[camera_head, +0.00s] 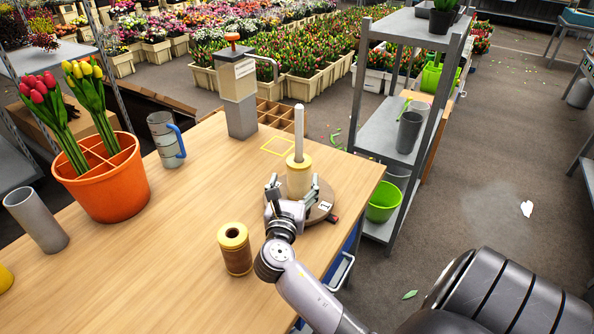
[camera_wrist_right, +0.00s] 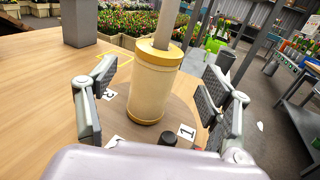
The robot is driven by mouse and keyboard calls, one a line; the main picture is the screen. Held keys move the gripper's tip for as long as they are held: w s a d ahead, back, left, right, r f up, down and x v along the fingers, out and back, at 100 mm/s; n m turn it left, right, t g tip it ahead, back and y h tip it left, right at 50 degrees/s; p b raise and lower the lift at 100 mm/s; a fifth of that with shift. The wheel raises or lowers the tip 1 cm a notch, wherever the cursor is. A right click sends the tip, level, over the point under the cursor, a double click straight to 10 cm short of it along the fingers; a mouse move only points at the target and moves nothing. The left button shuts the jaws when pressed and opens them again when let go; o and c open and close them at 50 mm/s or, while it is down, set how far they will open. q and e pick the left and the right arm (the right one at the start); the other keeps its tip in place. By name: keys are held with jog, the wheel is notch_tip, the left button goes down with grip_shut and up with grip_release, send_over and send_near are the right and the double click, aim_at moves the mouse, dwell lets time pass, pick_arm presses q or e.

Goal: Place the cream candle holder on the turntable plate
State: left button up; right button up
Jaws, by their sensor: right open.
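The cream candle holder (camera_head: 299,177) stands upright on the round turntable plate (camera_head: 322,209) near the right edge of the table, with a pale candle (camera_head: 299,132) upright in it. My right gripper (camera_head: 292,191) is open, its fingers on either side of the holder. In the right wrist view the holder (camera_wrist_right: 154,85) stands between the two spread fingers (camera_wrist_right: 148,104), with a gap on both sides. The plate (camera_wrist_right: 182,118) shows below it, with number labels. My left gripper is not in view.
A brown spool-like holder (camera_head: 235,250) stands left of my right arm. An orange bucket of tulips (camera_head: 115,190), a grey jug (camera_head: 166,140) and a grey dispenser (camera_head: 238,95) stand on the table (camera_head: 165,250). A metal shelf (camera_head: 385,130) is close at the right.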

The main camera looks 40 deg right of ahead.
jog(key=shift+v, duration=1.65)
jog(key=shift+f, duration=0.1)
